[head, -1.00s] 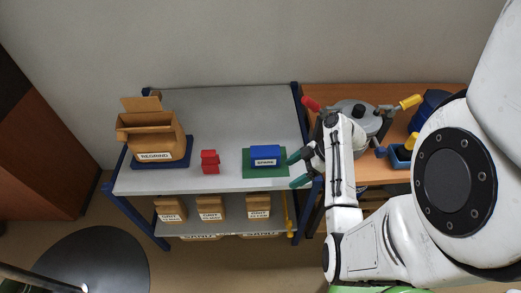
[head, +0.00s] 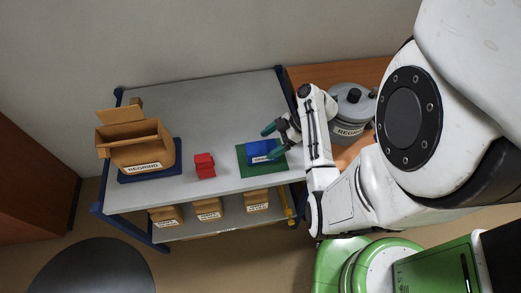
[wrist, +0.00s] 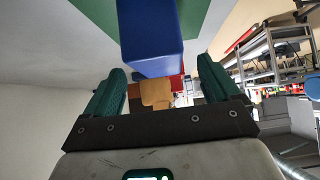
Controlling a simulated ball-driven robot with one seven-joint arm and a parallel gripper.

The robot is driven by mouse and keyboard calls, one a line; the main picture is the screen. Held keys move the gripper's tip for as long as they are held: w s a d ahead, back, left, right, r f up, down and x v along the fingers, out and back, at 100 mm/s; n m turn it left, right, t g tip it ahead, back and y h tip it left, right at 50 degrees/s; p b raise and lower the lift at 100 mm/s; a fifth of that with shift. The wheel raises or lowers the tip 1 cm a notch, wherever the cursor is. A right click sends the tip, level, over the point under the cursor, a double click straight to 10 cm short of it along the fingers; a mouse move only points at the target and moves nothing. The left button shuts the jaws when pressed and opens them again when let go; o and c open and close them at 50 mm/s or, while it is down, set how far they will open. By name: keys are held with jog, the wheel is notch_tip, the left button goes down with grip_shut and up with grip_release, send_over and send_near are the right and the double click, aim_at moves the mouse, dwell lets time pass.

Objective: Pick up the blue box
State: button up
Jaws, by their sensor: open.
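The blue box (head: 257,148) with a white label sits on a green mat (head: 246,168) near the right end of the grey bench. My gripper (head: 270,142) is open, with its dark green fingers at the box's right side; one finger hides part of the box. In the wrist view the blue box (wrist: 150,38) is straight ahead, in line with the gap between the two fingers of my gripper (wrist: 160,72). I cannot tell whether a finger touches it. Nothing is held.
A red block (head: 205,166) and an open cardboard box labelled REGRIND (head: 143,160) on a blue mat stand to the left. Several labelled boxes are on the shelf below. A grey lidded vessel (head: 350,112) stands on the wooden table at right. Bare bench lies behind the mat.

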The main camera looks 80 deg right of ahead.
aim_at(264, 146)
jog(key=shift+p+x, duration=0.4)
jog(key=shift+x, duration=1.8)
jog(key=shift+w, duration=0.1)
jog(key=shift+r, duration=0.1)
jog(key=c, duration=1.2)
